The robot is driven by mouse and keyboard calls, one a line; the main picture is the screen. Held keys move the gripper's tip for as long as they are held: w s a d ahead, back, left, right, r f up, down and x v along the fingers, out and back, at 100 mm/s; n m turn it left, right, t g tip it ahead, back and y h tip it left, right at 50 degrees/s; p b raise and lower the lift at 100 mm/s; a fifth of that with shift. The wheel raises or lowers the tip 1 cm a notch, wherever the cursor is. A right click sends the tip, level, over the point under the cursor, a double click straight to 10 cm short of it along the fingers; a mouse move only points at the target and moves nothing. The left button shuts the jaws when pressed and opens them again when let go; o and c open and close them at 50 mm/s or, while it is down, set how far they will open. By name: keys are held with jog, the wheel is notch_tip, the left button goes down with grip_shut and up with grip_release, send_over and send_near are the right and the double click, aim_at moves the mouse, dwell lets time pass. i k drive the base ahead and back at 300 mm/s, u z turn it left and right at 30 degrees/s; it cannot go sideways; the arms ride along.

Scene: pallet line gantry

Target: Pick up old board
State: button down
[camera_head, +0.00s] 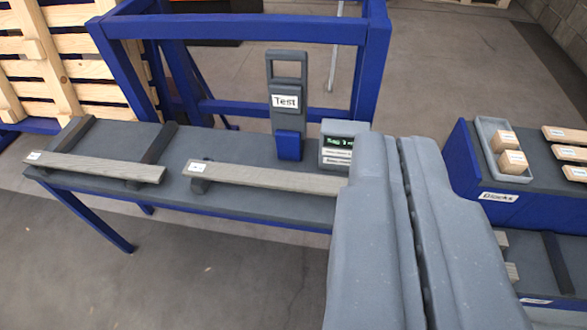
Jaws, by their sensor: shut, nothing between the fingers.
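Two greyish wooden boards lie on a grey-topped blue bench. The left board (95,166) rests across two dark supports and has a small white label at its left end. The second board (265,177), also labelled at its left end, lies to its right with a support under its left end. Its right end is hidden behind my gripper. I cannot tell which one is the old board. My gripper (402,150) is large and grey in the right foreground, its two fingers shut together, with nothing between them. It appears apart from both boards.
A "Test" stand (285,122) and a small display box (343,143) stand behind the second board. A blue frame (250,27) rises behind the bench. At right, a blue bench (480,175) holds a tray of wooden blocks and labelled boards. A pallet (70,60) stands at far left.

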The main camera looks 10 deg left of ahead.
aim_at(312, 183)
jog(key=z, duration=0.05)
jog(key=i, duration=1.1)
jog(key=z, duration=0.4)
